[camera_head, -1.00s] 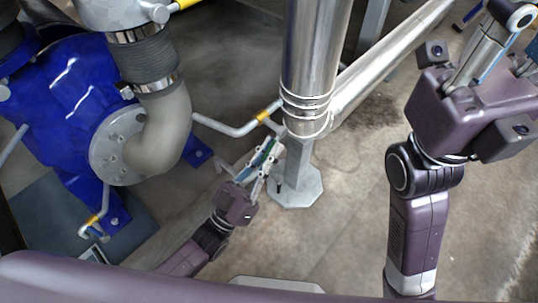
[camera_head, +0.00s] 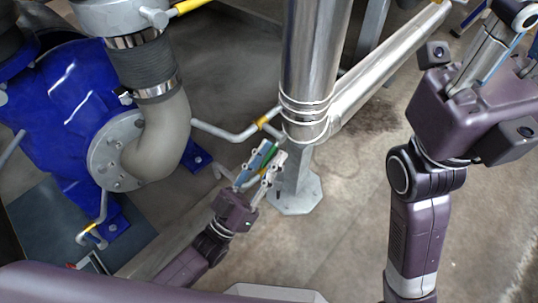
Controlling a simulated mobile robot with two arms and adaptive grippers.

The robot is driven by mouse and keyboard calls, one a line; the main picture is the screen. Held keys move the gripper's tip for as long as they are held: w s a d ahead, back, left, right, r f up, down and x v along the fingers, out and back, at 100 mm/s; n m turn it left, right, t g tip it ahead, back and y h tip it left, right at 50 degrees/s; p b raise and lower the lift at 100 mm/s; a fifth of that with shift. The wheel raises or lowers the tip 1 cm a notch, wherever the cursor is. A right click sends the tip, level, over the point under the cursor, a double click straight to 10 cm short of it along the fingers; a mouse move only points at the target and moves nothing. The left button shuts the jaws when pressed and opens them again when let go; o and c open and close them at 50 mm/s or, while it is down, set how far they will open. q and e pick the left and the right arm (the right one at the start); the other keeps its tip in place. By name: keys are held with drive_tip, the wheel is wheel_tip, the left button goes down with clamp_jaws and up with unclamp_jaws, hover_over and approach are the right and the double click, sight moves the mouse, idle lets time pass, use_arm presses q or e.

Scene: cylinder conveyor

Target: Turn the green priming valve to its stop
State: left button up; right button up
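A small green part (camera_head: 269,151), which looks like the priming valve's handle, shows at my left gripper's fingertips, close to the foot of the steel column. The fingers hide much of it. My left gripper (camera_head: 266,162) points up and to the right, with its two fingers apart and a gap between them. The green part lies at the far end of this gap; I cannot tell whether either finger touches it. My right gripper (camera_head: 506,42) is raised at the upper right and cut off by the picture edge. Its fingertips are not clear.
A blue pump (camera_head: 68,95) with a grey elbow pipe (camera_head: 163,140) stands at the left. A shiny steel column (camera_head: 312,60) rises behind the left gripper, and a thin grey pipe (camera_head: 220,133) runs to it. Open concrete floor (camera_head: 345,225) lies to the right.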

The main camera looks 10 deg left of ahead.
use_arm(q)
drive_tip(key=v, duration=0.7)
drive_tip(key=shift+s, duration=0.15)
drive_tip(key=shift+a+f, duration=0.15)
